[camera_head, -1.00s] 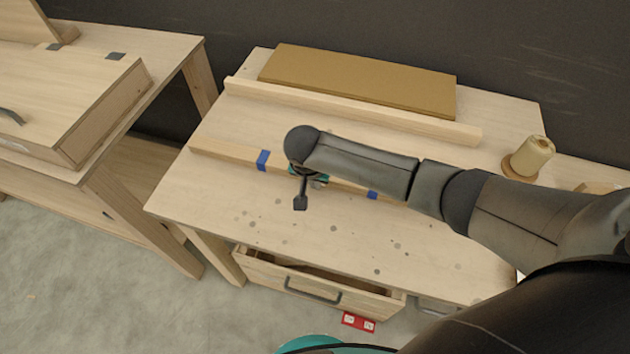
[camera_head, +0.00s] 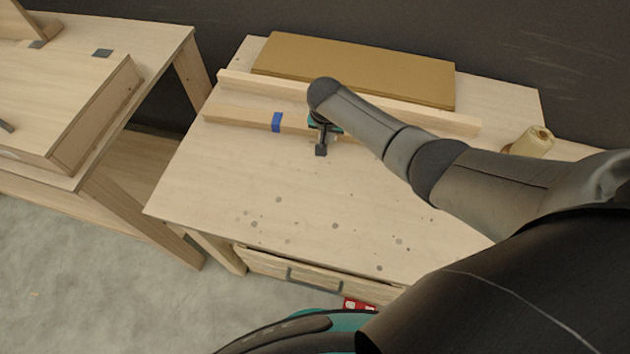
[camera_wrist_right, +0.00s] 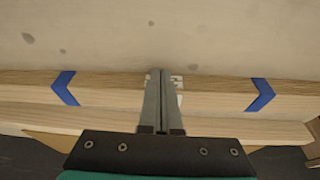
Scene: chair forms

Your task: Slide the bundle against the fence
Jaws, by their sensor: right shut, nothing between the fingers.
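The bundle (camera_head: 240,115) is a long wooden strip with blue tape bands, lying lengthwise across the table; both bands show on the bundle in the right wrist view (camera_wrist_right: 210,97). The fence (camera_head: 420,118) is the long pale rail just behind it, also in the right wrist view (camera_wrist_right: 225,128). The two run close together; I cannot tell whether they touch along their length. My right gripper (camera_head: 321,148) is shut and empty at the bundle's near side, between the two bands (camera_wrist_right: 162,76). My arm hides the bundle's right part in the head view. My left gripper is not in view.
A brown board (camera_head: 350,68) lies behind the fence. A spool (camera_head: 532,143) stands at the right. The table's front area (camera_head: 300,205) is bare with dark spots. A drawer (camera_head: 320,277) is below the front edge. Another bench (camera_head: 160,50) stands at the left.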

